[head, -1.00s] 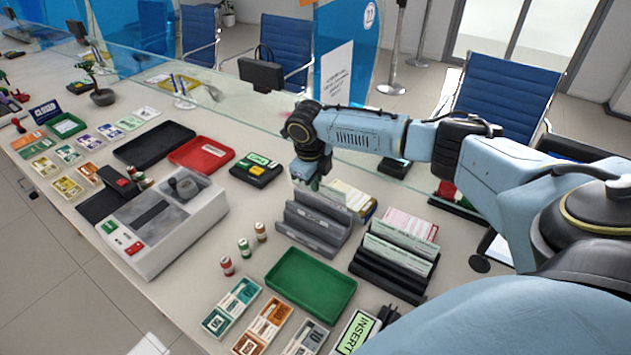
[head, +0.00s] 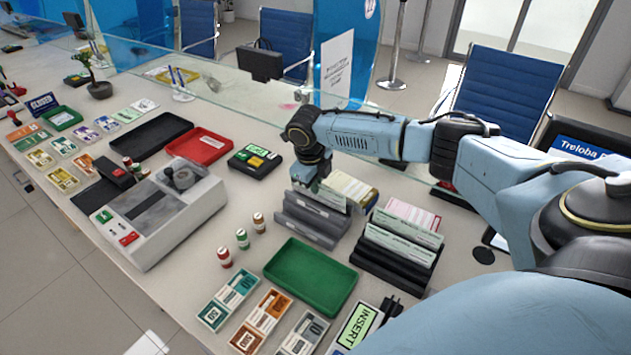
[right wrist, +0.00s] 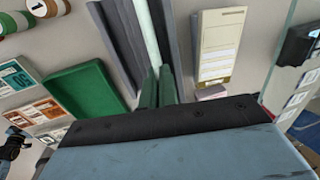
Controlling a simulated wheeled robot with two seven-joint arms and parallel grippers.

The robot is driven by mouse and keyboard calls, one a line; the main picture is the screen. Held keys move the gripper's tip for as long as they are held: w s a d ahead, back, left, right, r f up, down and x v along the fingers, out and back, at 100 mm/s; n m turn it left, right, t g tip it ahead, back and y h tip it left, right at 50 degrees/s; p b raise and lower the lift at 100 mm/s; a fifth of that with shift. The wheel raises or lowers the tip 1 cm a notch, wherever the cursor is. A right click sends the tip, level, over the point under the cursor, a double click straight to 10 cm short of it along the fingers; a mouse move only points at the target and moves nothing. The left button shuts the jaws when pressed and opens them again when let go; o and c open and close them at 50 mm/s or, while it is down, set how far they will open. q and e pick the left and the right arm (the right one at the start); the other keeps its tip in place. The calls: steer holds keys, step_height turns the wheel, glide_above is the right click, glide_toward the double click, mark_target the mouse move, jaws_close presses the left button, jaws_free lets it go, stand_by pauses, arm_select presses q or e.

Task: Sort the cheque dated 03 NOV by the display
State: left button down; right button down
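My right gripper (head: 314,184) is at the grey slotted rack (head: 304,228). It is shut on a pale green cheque (head: 335,198), which stands upright at the rack's back slots. In the right wrist view the cheque (right wrist: 147,30) shows edge-on, running from between the close fingertips (right wrist: 158,82) along the rack (right wrist: 115,40). I cannot tell whether it rests on the slot floor. A black slotted rack (head: 385,268) to the right holds pale green cheques (head: 402,240) and a pink one (head: 413,213). The display (head: 358,325) reads INSERT. Cheque dates are unreadable.
An empty green tray (head: 310,280) lies in front of the grey rack. Several small bottles (head: 242,240) and a grey machine (head: 160,215) are to its left. A cream paper stack (head: 350,188) lies behind the rack. A glass screen edge (head: 250,110) runs beyond.

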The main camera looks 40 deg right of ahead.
steer(key=shift+f, duration=0.15)
steer(key=c, duration=1.6)
jaws_free()
step_height(320, 180, up, 7)
steer(key=p, duration=0.7)
steer(key=shift+s, duration=0.1)
